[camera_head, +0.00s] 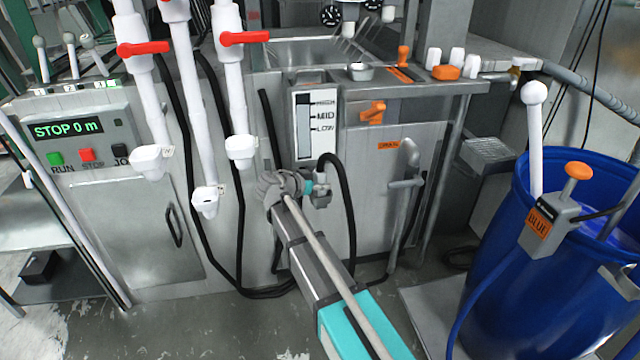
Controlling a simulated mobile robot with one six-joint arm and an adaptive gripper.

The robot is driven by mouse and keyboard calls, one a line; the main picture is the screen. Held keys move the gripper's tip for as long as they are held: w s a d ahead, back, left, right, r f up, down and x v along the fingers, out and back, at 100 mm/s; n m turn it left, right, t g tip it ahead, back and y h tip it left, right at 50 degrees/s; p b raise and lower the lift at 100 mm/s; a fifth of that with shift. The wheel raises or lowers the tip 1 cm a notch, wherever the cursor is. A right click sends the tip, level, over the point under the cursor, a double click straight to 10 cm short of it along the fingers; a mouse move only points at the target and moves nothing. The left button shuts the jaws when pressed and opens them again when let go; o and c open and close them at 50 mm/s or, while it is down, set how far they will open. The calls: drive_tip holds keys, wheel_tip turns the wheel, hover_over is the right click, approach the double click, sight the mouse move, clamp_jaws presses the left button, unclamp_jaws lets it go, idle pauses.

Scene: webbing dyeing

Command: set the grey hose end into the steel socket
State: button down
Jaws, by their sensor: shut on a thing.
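A grey ribbed hose (590,92) comes in from the right edge at the upper right. Its end lies by a brass-coloured fitting (517,68) at the machine's right corner. A short steel pipe piece (490,78) is just left of that fitting; I cannot tell whether this is the socket or whether the hose end is inside it. My gripper (321,196) is low in front of the machine's middle, well left of and below that fitting. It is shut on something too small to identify. A dark hose (347,205) loops beside it; contact is unclear.
A blue barrel (510,260) with an orange-knobbed pump stands at the right. White pipes with red valve handles (143,48) hang at the left. A grey bent drain pipe (405,183) is right of my gripper. Dark hoses lie on the floor.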

drive_tip(key=shift+f+b, duration=0.45)
drive_tip(key=shift+f, duration=0.15)
drive_tip(key=shift+c, duration=0.3)
unclamp_jaws()
drive_tip(key=shift+r, duration=0.15)
